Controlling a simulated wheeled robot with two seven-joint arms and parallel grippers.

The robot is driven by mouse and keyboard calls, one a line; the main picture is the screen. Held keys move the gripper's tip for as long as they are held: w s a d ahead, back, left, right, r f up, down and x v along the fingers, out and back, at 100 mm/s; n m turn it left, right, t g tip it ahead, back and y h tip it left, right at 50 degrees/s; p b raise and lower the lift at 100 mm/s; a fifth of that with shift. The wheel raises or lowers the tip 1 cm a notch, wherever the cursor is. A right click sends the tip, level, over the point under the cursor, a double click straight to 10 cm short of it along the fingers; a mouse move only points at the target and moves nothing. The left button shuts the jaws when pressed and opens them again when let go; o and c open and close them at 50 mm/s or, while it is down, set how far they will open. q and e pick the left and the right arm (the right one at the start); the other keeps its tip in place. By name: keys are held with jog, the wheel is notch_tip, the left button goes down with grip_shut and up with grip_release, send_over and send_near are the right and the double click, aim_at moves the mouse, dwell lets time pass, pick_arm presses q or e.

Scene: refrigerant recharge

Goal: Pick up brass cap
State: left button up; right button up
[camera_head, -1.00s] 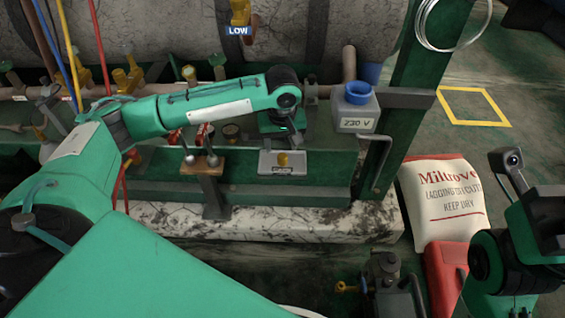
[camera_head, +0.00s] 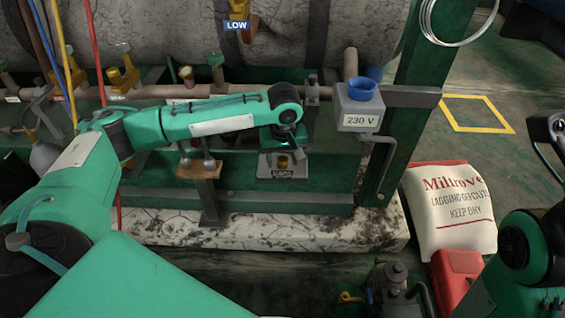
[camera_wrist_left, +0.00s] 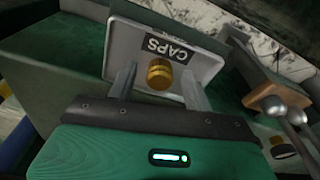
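The brass cap (camera_head: 283,162) is a small golden cylinder on a grey tray labelled CAPS (camera_head: 268,172). In the left wrist view the cap (camera_wrist_left: 159,74) stands on the pale tray (camera_wrist_left: 118,38) beside its black label. My left gripper (camera_head: 284,151) is just above the tray in the head view, its fingers partly hidden. In the left wrist view the left gripper (camera_wrist_left: 160,80) is open, with one finger on each side of the cap and a gap to both. My right gripper is outside the frame; only part of its arm shows at the right edge.
A grey 230 V box (camera_head: 358,122) with a blue top stands right of the tray. A wooden-topped stand (camera_head: 200,170) with metal knobs is to its left. A green post (camera_head: 405,110), pipes and a large tank (camera_head: 320,35) surround it. A white sack (camera_head: 450,215) lies on the floor.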

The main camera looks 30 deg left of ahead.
pick_arm(q)
jog(key=c, duration=0.9)
